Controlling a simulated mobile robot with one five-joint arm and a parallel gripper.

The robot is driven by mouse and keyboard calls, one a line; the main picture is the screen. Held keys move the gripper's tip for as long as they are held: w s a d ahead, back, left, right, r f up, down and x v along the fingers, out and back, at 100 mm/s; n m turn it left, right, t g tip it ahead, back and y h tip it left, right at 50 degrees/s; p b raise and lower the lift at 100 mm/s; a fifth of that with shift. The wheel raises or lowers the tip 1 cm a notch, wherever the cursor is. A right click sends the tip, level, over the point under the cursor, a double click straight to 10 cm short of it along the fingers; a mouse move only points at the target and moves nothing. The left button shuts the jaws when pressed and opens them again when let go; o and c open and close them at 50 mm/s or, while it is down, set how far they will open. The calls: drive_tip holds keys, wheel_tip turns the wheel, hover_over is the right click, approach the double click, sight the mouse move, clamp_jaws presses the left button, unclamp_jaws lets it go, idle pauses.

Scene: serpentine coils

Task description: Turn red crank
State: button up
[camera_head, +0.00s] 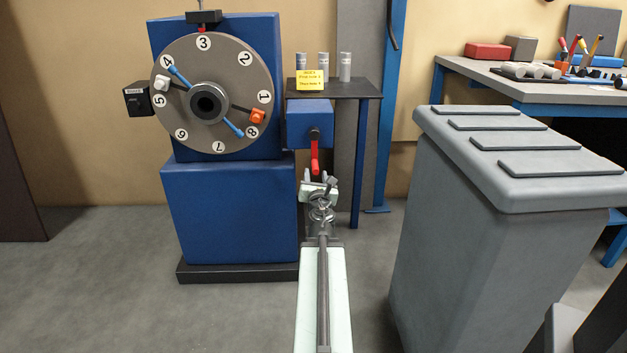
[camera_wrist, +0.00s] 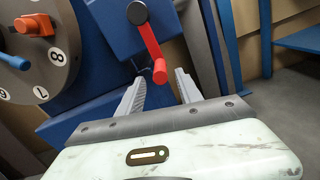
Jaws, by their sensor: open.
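The red crank (camera_head: 315,158) hangs down from a dark hub on the front of a small blue box (camera_head: 308,126). In the wrist view the crank (camera_wrist: 150,44) slants from its round dark hub at the upper left to a knob-like red handle end (camera_wrist: 160,71) at the lower right. My gripper (camera_head: 320,176) is just below the crank in the head view. In the wrist view its two grey fingers (camera_wrist: 160,82) are spread apart, with the handle end appearing between and slightly beyond their tips. Nothing is held; I cannot tell whether a finger touches the handle.
A numbered grey dial (camera_head: 180,115) with blue, orange and white parts is on the blue machine (camera_head: 230,210) at left. A dark shelf (camera_head: 350,89) holds grey cylinders and a yellow note (camera_head: 310,80). A large grey bin (camera_head: 490,230) stands right. Floor (camera_head: 110,250) is clear at left.

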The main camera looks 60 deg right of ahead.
sight(315, 164)
drive_tip(key=shift+d+r, duration=0.1)
drive_tip(key=shift+d, duration=0.05)
drive_tip(key=x, duration=0.7)
drive_tip(key=shift+w+d, duration=0.2)
drive_tip(key=shift+d, duration=0.05)
clamp_jaws()
drive_tip(key=shift+s, duration=0.1)
idle(1.0)
